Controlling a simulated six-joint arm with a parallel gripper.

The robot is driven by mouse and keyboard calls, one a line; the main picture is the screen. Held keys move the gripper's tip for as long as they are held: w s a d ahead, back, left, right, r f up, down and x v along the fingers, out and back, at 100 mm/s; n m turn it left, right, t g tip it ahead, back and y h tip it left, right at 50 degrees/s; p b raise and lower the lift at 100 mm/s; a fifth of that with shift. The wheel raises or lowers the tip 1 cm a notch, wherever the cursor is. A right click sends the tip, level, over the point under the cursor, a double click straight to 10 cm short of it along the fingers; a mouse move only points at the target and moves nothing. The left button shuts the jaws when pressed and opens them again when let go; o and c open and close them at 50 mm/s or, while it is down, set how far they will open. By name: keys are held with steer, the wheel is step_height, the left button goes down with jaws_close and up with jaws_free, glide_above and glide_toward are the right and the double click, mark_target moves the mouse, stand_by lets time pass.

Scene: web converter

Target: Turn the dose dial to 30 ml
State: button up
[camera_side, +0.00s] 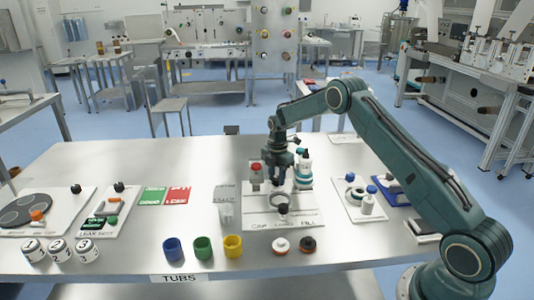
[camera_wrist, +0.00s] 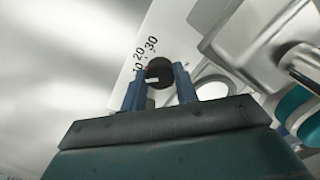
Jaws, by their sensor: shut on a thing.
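The dose dial (camera_wrist: 158,68) is a round black knob with a short white mark, on a white panel printed with the figures 20 and 30 (camera_wrist: 146,47). Another figure, at the left, is partly covered by a finger. My gripper (camera_wrist: 160,80) is shut on the dial, with one blue finger on each side of it. The white mark shows low on the knob, and I cannot tell which figure it is set to.
A red-capped unit (camera_side: 256,173) and a white and teal bottle (camera_side: 304,170) stand close on either side of my gripper. Blue, green and yellow tubs (camera_side: 233,246) line the front edge. The table's back left is clear.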

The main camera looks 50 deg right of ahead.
mark_target(277, 178)
steer(key=shift+m, duration=1.3)
steer(key=o, duration=1)
steer(key=shift+r, duration=0.1)
step_height(277, 178, up, 14)
steer(key=shift+f, duration=0.15)
